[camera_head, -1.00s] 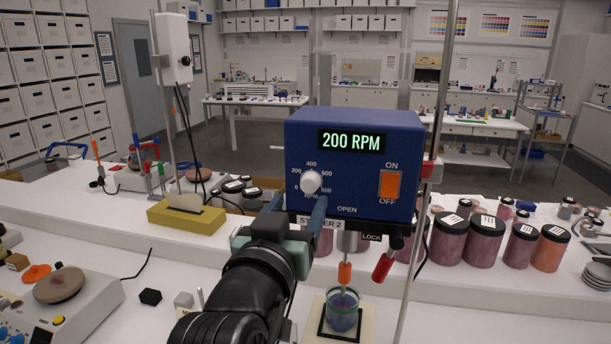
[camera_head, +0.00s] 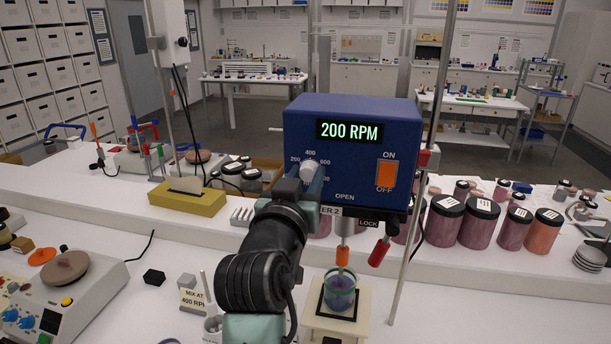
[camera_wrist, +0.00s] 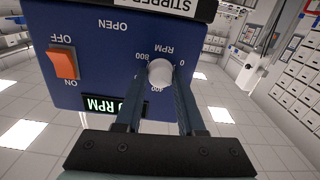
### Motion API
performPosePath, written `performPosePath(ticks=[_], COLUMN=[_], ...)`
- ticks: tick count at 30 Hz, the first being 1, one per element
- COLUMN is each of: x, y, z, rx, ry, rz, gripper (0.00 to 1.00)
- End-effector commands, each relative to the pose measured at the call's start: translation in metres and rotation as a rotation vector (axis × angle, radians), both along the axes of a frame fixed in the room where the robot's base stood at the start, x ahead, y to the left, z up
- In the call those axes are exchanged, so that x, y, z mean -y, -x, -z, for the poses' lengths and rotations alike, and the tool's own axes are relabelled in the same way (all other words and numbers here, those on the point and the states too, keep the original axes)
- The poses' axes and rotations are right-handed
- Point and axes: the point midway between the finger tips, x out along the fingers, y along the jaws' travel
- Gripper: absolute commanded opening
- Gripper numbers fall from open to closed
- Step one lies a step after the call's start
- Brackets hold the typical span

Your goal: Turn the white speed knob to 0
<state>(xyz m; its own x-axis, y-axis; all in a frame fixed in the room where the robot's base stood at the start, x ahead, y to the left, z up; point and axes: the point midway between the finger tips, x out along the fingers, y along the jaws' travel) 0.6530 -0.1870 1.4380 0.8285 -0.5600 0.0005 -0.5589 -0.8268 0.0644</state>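The white speed knob (camera_head: 309,169) is on the front of a blue stirrer box (camera_head: 345,112), left of its middle. The display (camera_head: 350,131) reads 200 RPM. My gripper (camera_wrist: 161,74) has a finger on each side of the knob. In the wrist view the knob (camera_wrist: 160,72) fills the gap between the fingertips, so the gripper looks shut on it. In the head view my fingers hide the knob's lower part and some dial numbers. The knob's pointer mark is too small to make out.
An orange ON/OFF switch (camera_head: 386,174) sits right of the knob. Below the box, a beaker (camera_head: 341,292) stands on a cream base beside a metal rod. Several lidded jars (camera_head: 483,222) stand to the right. A yellow block (camera_head: 187,199) is to the left.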

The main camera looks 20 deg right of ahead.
Motion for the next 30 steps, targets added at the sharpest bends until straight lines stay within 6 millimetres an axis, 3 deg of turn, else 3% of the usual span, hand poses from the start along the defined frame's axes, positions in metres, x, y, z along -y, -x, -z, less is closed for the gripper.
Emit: performPosePath(ticks=[1, 6, 19, 30], x=[-0.0001, -0.0001, 0.0001, 0.0], y=[0.0, 0.0002, 0.0002, 0.0], z=[0.0, 0.0, -0.0003, -0.0007], rx=[0.0, 0.0, -0.032, -0.187], ry=[0.0, 0.0, 0.045, 0.271], rz=[0.0, 0.0, 0.001, 0.001], gripper=[0.27, 0.0, 0.0, 0.0])
